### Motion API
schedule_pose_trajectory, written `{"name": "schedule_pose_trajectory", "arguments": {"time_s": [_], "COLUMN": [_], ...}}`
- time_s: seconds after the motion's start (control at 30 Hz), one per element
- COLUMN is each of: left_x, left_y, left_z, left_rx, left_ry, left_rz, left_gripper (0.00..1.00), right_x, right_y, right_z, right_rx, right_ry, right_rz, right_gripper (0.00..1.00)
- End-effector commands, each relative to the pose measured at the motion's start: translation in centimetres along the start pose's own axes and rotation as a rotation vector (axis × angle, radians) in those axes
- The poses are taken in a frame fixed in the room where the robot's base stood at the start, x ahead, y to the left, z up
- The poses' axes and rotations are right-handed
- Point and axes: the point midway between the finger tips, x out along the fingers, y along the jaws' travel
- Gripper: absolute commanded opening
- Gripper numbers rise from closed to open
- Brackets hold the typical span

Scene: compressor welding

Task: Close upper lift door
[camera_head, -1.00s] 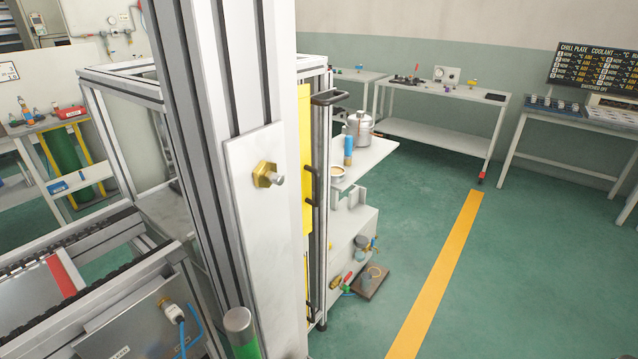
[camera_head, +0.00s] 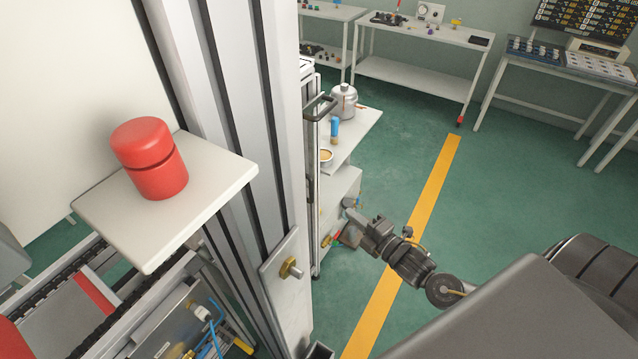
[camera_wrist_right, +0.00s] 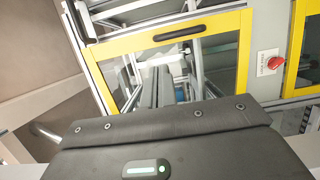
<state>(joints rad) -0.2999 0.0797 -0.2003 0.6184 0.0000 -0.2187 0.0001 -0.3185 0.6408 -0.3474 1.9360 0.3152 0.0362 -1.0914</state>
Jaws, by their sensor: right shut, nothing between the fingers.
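The yellow-framed lift door (camera_wrist_right: 236,60) with a clear pane and a black bar handle (camera_wrist_right: 180,27) along its top fills much of the right wrist view. My right gripper (camera_wrist_right: 157,88) shows shut and empty in front of the pane, below the handle and apart from it. In the head view my right gripper (camera_head: 356,222) is right of the machine's column, beside the white cart. A black handle (camera_head: 320,107) stands out from the machine's edge there, above and left of the gripper. The door's face is hidden in the head view. My left gripper is not in view.
The tall grey column (camera_head: 240,120) blocks the left middle. A red cylinder (camera_head: 150,160) stands on a white plate (camera_head: 215,165). A white cart (camera_head: 350,138) holds a pot. A red button (camera_wrist_right: 275,62) is right of the door. Green floor is open on the right.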

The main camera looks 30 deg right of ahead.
Motion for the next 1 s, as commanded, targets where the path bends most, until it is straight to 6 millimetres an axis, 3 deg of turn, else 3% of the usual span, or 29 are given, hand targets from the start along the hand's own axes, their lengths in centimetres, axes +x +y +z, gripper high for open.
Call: {"name": "schedule_pose_trajectory", "arguments": {"time_s": [0.17, 0.6, 0.8, 1.0], "left_x": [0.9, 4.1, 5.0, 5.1], "left_y": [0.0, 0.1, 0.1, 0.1], "left_z": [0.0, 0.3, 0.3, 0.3], "left_rx": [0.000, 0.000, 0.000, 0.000], "left_ry": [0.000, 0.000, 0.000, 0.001], "left_rz": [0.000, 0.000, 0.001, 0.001], "left_gripper": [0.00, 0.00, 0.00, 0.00], "right_x": [2.0, 10.7, 13.0, 13.8], "right_y": [-0.2, -0.3, -0.3, -0.1], "right_z": [0.1, 0.1, 0.1, 0.1], "right_rx": [0.000, 0.002, 0.001, 0.002], "right_ry": [-0.001, -0.002, -0.002, -0.002], "right_rz": [0.004, 0.002, -0.001, -0.002], "right_gripper": [0.00, 0.00, 0.00, 0.00]}}
